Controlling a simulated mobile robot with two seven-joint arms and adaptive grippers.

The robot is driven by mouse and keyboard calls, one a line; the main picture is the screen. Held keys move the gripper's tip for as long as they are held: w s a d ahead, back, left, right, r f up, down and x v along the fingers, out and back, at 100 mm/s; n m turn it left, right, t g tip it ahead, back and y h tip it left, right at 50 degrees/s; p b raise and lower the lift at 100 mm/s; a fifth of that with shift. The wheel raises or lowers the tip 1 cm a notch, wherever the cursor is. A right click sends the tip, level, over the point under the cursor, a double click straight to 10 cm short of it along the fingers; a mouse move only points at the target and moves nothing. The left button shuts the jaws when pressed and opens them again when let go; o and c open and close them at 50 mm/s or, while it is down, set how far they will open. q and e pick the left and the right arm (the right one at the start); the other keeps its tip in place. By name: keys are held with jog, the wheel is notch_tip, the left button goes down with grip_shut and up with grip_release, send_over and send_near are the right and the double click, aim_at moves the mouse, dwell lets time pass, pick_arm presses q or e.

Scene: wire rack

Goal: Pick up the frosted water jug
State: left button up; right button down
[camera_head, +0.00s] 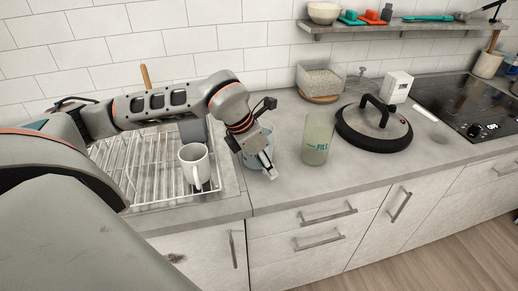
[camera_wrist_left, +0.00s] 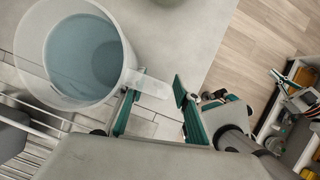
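The frosted water jug (camera_wrist_left: 85,50) is translucent, with blue water inside and a pale handle (camera_wrist_left: 148,84) on its right side in the left wrist view. In the head view the jug (camera_head: 250,156) stands on the counter just right of the rack, partly hidden behind my left gripper (camera_head: 264,166). My left gripper is open in the left wrist view (camera_wrist_left: 155,95). Its teal fingers stand apart on either side of the handle's end. I cannot tell whether they touch it. My right gripper is not in view.
A wire rack (camera_head: 130,180) holds a white mug (camera_head: 195,165). A frosted container marked FILL (camera_head: 318,138) stands right of the jug, with a black-rimmed lid (camera_head: 373,128) beyond it. A clear bin (camera_head: 320,80) is behind. The counter's front (camera_head: 290,190) is clear.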

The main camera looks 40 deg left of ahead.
pick_arm(q)
grip_shut()
jog(key=shift+w+r, duration=0.1)
jog(key=shift+r, duration=0.2)
jog(key=shift+r, duration=0.4)
notch_tip(320, 180, up, 18)
jog(key=shift+r, duration=0.25)
dwell(1.0)
